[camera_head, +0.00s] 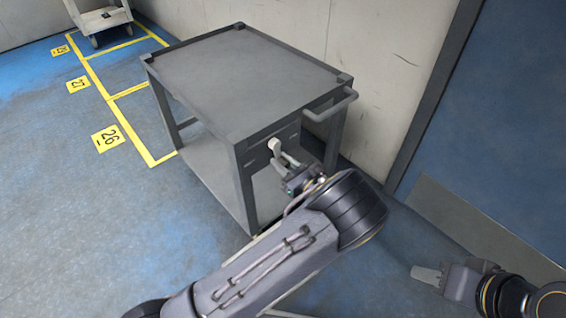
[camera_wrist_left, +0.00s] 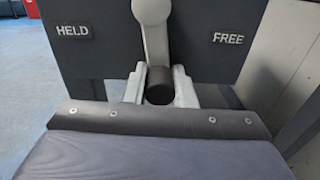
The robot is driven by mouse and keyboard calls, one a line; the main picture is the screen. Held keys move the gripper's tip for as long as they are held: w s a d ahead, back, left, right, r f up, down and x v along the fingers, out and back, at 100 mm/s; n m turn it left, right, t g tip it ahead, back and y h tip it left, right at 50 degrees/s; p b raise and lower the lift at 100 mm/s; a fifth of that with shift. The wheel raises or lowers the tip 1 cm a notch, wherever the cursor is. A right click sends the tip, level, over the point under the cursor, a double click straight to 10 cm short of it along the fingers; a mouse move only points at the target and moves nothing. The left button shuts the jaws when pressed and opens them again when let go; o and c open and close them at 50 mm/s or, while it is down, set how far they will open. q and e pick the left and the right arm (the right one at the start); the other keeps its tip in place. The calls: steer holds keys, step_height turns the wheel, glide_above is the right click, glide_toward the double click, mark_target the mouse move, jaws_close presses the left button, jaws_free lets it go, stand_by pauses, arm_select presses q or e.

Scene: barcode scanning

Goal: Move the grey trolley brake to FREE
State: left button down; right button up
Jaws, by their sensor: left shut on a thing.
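The grey trolley (camera_head: 245,80) stands against the wall, with a dark brake panel on its near end. The left wrist view shows the panel with HELD (camera_wrist_left: 73,31) at left and FREE (camera_wrist_left: 228,38) at right. The pale brake lever (camera_wrist_left: 154,30) hangs between the two words, roughly straight down, with a dark knob (camera_wrist_left: 160,86) at its lower end. The lever's pale top (camera_head: 275,146) also shows in the head view. My left gripper (camera_wrist_left: 160,92) is shut on the knob, one finger at each side. My right gripper (camera_head: 428,274) is low at right, away from the trolley; its jaw gap is unclear.
The trolley's push handle (camera_head: 331,105) juts out just above and right of my left gripper. A blue door (camera_head: 490,130) is at right. Another trolley (camera_head: 100,18) stands far left, beyond yellow floor bays. The blue floor at left is clear.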

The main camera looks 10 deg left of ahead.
mark_target(287, 165)
arm_select(q)
steer(key=shift+w+r, duration=0.1)
steer(key=shift+r, duration=0.25)
stand_by(0.5)
steer(key=c, duration=1.5)
jaws_free()
steer(key=o, duration=0.3)
steer(key=shift+f, duration=0.1)
steer(key=p+v, duration=0.1)
steer(key=v, duration=0.5)
steer(key=shift+s+d+p, duration=0.3)
steer(key=shift+p, duration=0.1)
steer(key=shift+s+d, duration=0.35)
steer(key=shift+d, duration=0.1)
steer(key=shift+c, duration=0.2)
